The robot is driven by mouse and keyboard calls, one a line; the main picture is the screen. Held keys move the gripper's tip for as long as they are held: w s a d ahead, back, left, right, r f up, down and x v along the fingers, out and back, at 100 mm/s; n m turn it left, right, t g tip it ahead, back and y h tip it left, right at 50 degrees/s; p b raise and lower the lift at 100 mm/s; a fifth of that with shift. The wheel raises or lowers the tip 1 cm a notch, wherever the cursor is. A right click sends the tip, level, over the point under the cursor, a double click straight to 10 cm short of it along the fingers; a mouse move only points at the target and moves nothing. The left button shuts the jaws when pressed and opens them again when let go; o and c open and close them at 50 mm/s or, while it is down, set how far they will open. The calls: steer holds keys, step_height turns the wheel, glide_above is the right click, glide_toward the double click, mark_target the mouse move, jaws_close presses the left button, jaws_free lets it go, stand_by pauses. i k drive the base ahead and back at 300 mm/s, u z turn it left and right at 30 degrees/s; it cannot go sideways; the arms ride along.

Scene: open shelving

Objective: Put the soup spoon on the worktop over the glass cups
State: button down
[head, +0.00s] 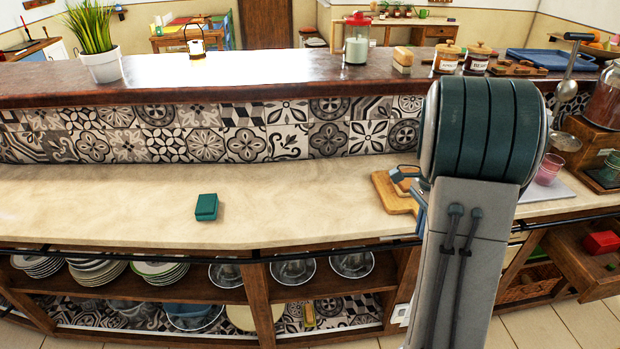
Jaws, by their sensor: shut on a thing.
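Bluish-grey parts, apparently of my gripper (409,186), show just left of my arm, above a wooden board on the worktop. My arm covers most of the gripper. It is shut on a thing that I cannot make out. A long metal ladle-like spoon (569,68) stands upright right of my arm, bowl downward; I cannot tell whether it is the soup spoon or what supports it. The pale worktop (290,205) runs across the view.
A dark green block (206,207) lies on the worktop, with bare surface around it. The wooden board (395,195) is beside my arm. Pink cups (548,169) and a dispenser jar (606,95) stand at the right. A raised ledge (250,72) runs behind.

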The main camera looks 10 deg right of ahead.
mark_target(341, 203)
steer(key=i, duration=1)
